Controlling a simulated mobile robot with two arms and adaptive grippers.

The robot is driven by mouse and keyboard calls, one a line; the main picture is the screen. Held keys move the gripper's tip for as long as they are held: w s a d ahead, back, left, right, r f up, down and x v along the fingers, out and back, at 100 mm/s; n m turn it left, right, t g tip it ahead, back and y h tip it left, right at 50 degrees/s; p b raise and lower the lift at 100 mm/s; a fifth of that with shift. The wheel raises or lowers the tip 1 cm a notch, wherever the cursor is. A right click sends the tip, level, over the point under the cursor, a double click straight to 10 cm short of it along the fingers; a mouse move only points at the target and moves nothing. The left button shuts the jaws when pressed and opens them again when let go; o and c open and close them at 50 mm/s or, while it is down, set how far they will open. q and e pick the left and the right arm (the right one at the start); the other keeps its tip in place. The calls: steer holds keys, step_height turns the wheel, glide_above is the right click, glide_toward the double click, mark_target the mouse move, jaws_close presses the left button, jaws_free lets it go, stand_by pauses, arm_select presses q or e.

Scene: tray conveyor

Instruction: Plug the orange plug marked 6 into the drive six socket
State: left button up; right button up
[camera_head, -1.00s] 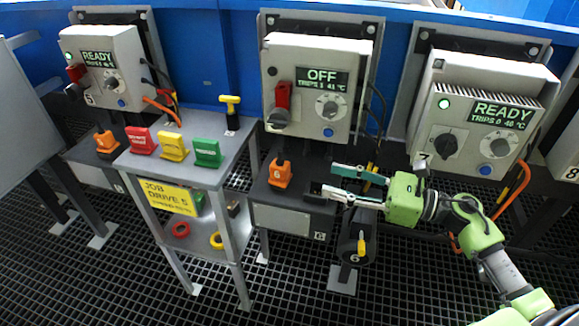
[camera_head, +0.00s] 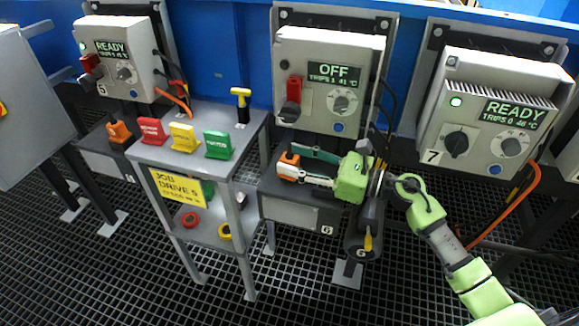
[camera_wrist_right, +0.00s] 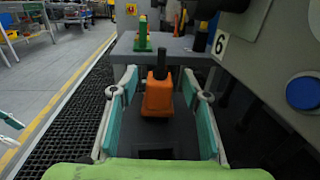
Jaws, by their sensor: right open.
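The orange plug (camera_head: 289,161) sits upright on the dark box marked 6 (camera_head: 301,213), below the drive cabinet whose display reads OFF (camera_head: 331,79). In the right wrist view the orange plug (camera_wrist_right: 158,95) with its black top stands between the fingers. My right gripper (camera_head: 292,166) is open, with its fingers on either side of the plug; I cannot tell whether they touch it. The right gripper also shows in the wrist view (camera_wrist_right: 158,100). The plug's number is not readable, and the drive six socket cannot be made out.
A grey stand (camera_head: 250,121) left of the plug carries red, yellow and green blocks and a yellow T-handle (camera_head: 241,103). Cabinet 7 (camera_head: 486,120) stands right, with an orange cable hanging near my arm.

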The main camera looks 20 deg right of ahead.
jaws_close()
